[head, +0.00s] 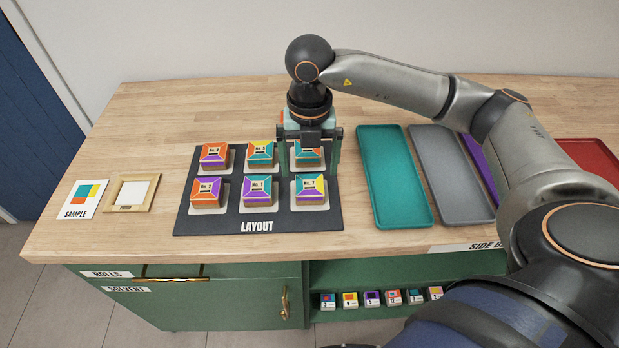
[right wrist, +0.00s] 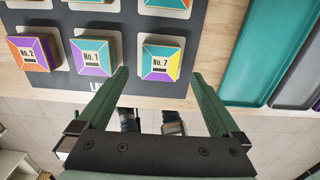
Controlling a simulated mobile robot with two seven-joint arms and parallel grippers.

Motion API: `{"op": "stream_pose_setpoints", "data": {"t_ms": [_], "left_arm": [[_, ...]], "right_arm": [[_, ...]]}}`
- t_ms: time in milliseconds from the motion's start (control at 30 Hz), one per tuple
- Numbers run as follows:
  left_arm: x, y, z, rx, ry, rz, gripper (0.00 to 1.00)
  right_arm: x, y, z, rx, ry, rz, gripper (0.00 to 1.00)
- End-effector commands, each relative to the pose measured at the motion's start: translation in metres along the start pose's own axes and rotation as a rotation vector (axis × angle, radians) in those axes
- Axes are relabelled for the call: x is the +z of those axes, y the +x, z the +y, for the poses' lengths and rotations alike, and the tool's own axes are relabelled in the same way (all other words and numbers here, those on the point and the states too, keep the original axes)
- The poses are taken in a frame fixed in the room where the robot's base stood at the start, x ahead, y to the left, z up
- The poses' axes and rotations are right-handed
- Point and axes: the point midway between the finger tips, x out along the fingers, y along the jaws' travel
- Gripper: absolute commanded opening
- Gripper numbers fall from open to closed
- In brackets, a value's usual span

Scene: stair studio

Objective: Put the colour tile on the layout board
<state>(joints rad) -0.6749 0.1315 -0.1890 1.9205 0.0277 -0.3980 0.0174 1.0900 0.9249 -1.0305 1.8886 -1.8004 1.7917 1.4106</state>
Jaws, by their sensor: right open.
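The dark layout board (head: 183,226) lies on the wooden bench with two rows of box-shaped colour tiles on pale squares. The front row holds No. 2 (head: 207,191), No. 1 (head: 257,190) and No. 7 (head: 309,189). The back row has an orange-and-purple tile (head: 214,157), a teal-and-yellow tile (head: 260,153) and a teal-and-orange tile (head: 308,155), partly hidden by my gripper. My right gripper (head: 310,165) is open and empty, pointing down over the board's right column. In the right wrist view, No. 7 (right wrist: 162,60) shows between its fingertips (right wrist: 160,75). My left gripper is out of view.
Right of the board stand a teal tray (head: 365,150), a grey tray (head: 435,150), a purple tray and a red tray (head: 595,150). A sample card (head: 82,198) and a proof frame (head: 148,194) lie left. Small numbered boxes (head: 372,298) line the shelf below.

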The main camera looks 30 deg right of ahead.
Motion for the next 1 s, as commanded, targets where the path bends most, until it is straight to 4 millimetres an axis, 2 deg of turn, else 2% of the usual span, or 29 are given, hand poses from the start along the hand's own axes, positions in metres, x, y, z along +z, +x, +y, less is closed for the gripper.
{"op": "stream_pose_setpoints", "data": {"t_ms": [100, 333, 500, 1000], "left_arm": [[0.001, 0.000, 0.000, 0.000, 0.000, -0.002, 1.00], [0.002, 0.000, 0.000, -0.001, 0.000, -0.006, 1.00], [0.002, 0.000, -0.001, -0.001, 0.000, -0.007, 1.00], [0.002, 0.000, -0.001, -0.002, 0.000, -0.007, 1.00]], "right_arm": [[0.001, -0.027, 0.001, 0.003, 0.000, -0.004, 1.00], [0.000, -0.056, 0.001, 0.001, -0.001, 0.000, 1.00], [0.000, -0.061, 0.000, -0.001, -0.001, 0.000, 1.00], [0.000, -0.061, 0.000, -0.001, -0.001, 0.001, 1.00]]}}
